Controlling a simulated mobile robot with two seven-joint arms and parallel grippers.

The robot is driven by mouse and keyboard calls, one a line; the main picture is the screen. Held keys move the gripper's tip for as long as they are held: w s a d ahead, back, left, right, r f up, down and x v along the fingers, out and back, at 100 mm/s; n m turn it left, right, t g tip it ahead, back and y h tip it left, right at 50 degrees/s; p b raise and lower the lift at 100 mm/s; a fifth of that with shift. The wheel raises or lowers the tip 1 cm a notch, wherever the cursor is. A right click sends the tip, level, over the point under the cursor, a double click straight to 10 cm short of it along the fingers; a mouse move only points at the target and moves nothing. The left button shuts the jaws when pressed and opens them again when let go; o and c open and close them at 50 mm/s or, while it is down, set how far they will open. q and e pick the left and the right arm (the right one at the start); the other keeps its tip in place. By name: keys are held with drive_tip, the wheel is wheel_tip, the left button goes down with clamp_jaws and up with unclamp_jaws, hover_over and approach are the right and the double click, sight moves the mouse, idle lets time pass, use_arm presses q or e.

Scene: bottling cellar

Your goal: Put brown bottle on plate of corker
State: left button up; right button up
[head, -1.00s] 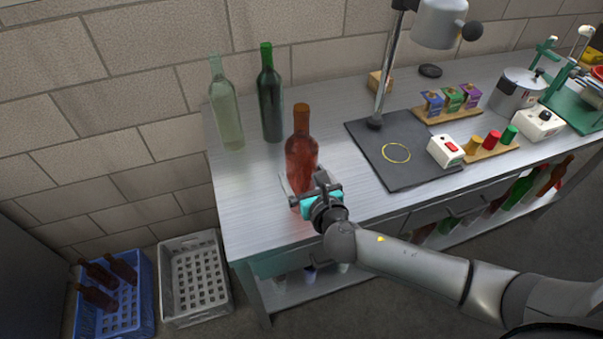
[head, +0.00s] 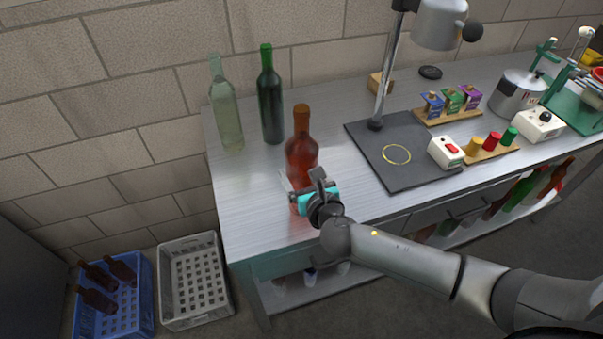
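The reddish-brown bottle (head: 302,150) stands upright on the metal bench near its left end. My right gripper (head: 301,181) is low at the bottle's near side, one finger to each side of its lower body. The fingers look open, with a small gap at the left one; contact on the right cannot be told. The bottle's base is partly hidden by the gripper. The corker has a dark flat plate (head: 418,160) with a yellow ring (head: 396,154), a metal column (head: 387,75) and a grey head (head: 438,25). The plate is bare inside the ring. My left gripper is not in view.
A clear bottle (head: 226,115) and a green bottle (head: 271,100) stand behind the brown one. A white box with a red switch (head: 445,152) sits at the plate's right edge. Bench surface (head: 345,185) between bottle and plate is clear. Blue (head: 140,305) and grey (head: 195,280) crates stand on the floor.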

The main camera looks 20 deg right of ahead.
clamp_jaws()
drive_tip(key=shift+w+r, duration=0.15)
drive_tip(key=shift+r, duration=0.6)
wheel_tip(320, 180, up, 18)
drive_tip(key=r+p, duration=0.1)
drive_tip(key=p, duration=0.5)
hover_over(309, 169)
drive_tip(key=w, duration=0.4)
drive_tip(key=s+f+b, duration=0.3)
drive_tip(key=f+b, duration=0.1)
drive_tip(key=s+f+b, duration=0.3)
drive_tip(key=f+b, duration=0.2)
drive_tip(key=s+f+b, duration=0.3)
drive_tip(key=f+b, duration=0.1)
drive_tip(key=shift+s+f+b, duration=0.2)
drive_tip(key=shift+f+b, duration=0.05)
drive_tip(key=shift+b, duration=0.15)
drive_tip(key=shift+s+a+f+b, duration=0.1)
drive_tip(key=shift+s+f+b, duration=0.15)
drive_tip(key=shift+b, duration=0.15)
